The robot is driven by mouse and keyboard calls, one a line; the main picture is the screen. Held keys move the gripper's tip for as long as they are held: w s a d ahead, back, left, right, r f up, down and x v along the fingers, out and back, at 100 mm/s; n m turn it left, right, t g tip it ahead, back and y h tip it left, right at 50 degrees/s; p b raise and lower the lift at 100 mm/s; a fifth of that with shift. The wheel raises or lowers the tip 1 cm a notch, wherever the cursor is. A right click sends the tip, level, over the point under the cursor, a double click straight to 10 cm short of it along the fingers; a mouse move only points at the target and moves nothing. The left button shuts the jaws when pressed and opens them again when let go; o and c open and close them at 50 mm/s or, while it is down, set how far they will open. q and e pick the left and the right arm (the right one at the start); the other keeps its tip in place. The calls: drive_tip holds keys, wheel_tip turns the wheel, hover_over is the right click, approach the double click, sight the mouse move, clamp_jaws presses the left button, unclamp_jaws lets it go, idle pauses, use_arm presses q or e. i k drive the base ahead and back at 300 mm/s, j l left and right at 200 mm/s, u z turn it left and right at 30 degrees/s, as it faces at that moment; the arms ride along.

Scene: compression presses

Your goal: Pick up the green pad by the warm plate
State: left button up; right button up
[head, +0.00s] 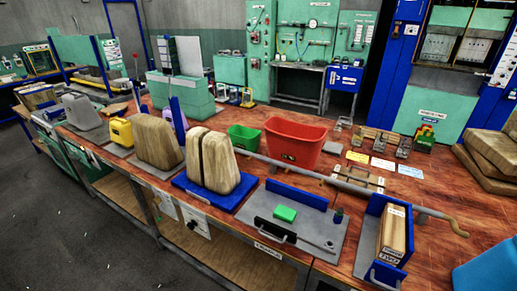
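A small green pad (285,213) lies flat on a grey metal plate (313,245) near the front edge of the bench. A dark bar and a curved metal handle sit in front of the pad on the plate, and a blue wall stands along its back. I cannot read a label that names this as the warm plate. Neither of my grippers is in view.
Left of the plate, two tan blocks stand on a blue base (207,192). Right of it is a blue holder with a wooden block (394,236). Behind are a long pipe (340,182), a red bin (294,143) and a green bin (244,138).

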sight(285, 214)
drive_tip(key=z, duration=0.5)
drive_tip(key=i+j+z, duration=0.25)
drive_tip(key=j, duration=0.4)
drive_tip(key=i+j+z, duration=0.1)
drive_tip(key=i+j, duration=0.15)
drive_tip(key=i+j+z, duration=0.1)
drive_tip(key=j, duration=0.3)
drive_tip(key=i+j+z, duration=0.15)
drive_tip(key=j, duration=0.2)
drive_tip(key=i+j+z, duration=0.1)
drive_tip(key=j, duration=0.3)
